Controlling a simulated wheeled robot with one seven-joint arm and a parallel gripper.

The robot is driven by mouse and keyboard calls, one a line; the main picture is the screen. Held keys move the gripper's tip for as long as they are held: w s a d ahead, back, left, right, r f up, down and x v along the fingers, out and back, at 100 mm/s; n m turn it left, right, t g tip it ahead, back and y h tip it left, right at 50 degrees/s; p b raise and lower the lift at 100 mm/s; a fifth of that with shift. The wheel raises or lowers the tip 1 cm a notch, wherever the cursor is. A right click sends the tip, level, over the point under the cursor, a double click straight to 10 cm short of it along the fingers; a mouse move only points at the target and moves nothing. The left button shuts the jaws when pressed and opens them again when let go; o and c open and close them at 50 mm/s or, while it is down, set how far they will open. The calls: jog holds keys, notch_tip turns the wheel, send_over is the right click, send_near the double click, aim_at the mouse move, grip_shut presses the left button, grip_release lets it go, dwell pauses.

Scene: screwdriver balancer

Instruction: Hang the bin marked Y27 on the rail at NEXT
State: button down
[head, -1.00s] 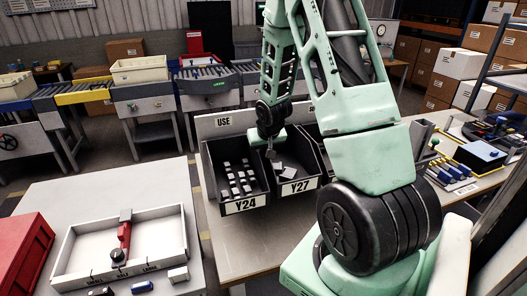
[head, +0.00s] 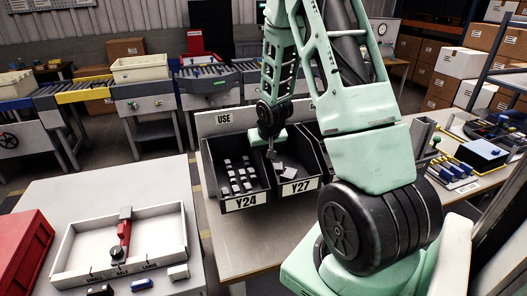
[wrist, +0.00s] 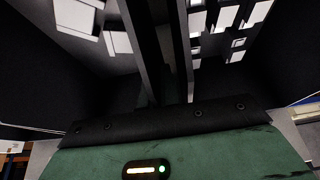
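The bin marked Y27 (head: 300,187) is black, holds several flat grey plates, and sits at the right of the bin marked Y24 (head: 239,202), which holds several small grey blocks. Both are below the USE sign (head: 223,118). My gripper (head: 270,153) is low over the shared side of the two bins. In the wrist view, two dark upright strips run between the plates (wrist: 76,15) and the small blocks (wrist: 237,14). The fingertips are not clear, so I cannot tell whether they touch a wall. No NEXT marking is readable; my arm covers the area right of Y27.
A white table with a shallow tray (head: 68,243) and a red box (head: 22,250) stands at the left. Conveyors (head: 209,84) run behind. Bare bench (head: 245,245) shows before the bins.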

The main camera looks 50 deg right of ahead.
jog(key=shift+f, duration=0.1)
jog(key=c, duration=1.6)
grip_release()
jog(key=shift+o, duration=0.2)
jog(key=p+v, duration=0.1)
jog(key=v, duration=1.6)
jog(key=shift+r, duration=0.2)
jog(key=shift+s, duration=0.1)
